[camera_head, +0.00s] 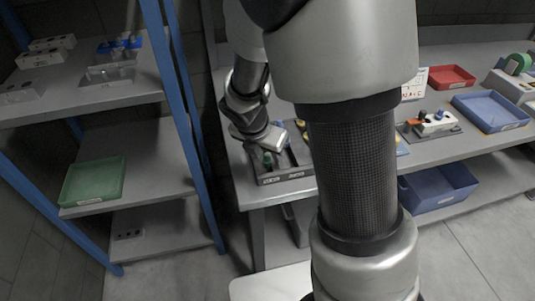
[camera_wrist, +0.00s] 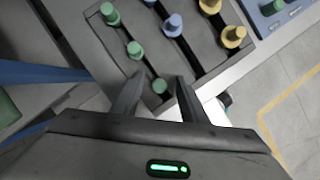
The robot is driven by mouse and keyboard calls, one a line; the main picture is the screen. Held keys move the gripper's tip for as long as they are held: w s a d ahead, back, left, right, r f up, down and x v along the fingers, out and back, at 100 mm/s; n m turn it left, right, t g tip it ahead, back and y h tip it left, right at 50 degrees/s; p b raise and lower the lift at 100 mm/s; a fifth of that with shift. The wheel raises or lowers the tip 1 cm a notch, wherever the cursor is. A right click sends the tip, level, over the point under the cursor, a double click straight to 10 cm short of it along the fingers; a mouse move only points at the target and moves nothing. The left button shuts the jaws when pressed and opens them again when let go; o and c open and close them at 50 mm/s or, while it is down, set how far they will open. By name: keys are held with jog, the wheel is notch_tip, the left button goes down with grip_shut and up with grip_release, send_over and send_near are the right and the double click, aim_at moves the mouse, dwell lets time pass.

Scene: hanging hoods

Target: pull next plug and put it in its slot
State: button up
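A dark divided tray (camera_head: 290,176) sits on the bench below my gripper. In the wrist view, green plugs (camera_wrist: 134,50) and (camera_wrist: 109,13) stand in its left part, with a third green plug (camera_wrist: 159,86) near its front edge. A blue plug (camera_wrist: 172,23) is in the middle lane and yellow plugs (camera_wrist: 236,35) are in the right lane. My gripper (camera_wrist: 159,78) is open, and the nearest green plug shows between its fingertips. I cannot tell the height left between them. In the head view my gripper (camera_head: 262,143) is over the tray's left part, partly hiding it.
A blue-posted rack at left holds white blocks (camera_head: 40,58) and a green tray (camera_head: 93,181). On the bench at right are a red tray (camera_head: 451,77), a blue tray (camera_head: 491,110) and a plate with a white block (camera_head: 436,124). A blue bin (camera_head: 437,187) sits below.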

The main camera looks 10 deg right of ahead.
jog(key=p+v, duration=0.4)
jog(key=v, duration=1.2)
jog(key=s+d+r+m+t+y+p, duration=0.1)
jog(key=s+r+m+p, duration=0.3)
jog(key=m, duration=0.9)
jog(key=s+d+r+m+t+y+p, duration=0.1)
jog(key=s+d+r+m+y+p, duration=0.1)
jog(key=s+r+m, duration=0.8)
notch_tip(320, 180, up, 4)
jog(key=d+m+p, duration=0.1)
jog(key=m+p, duration=0.1)
jog(key=m, duration=0.2)
jog(key=shift+r+m, duration=0.2)
jog(key=shift+m, duration=0.1)
jog(key=shift+d, duration=0.1)
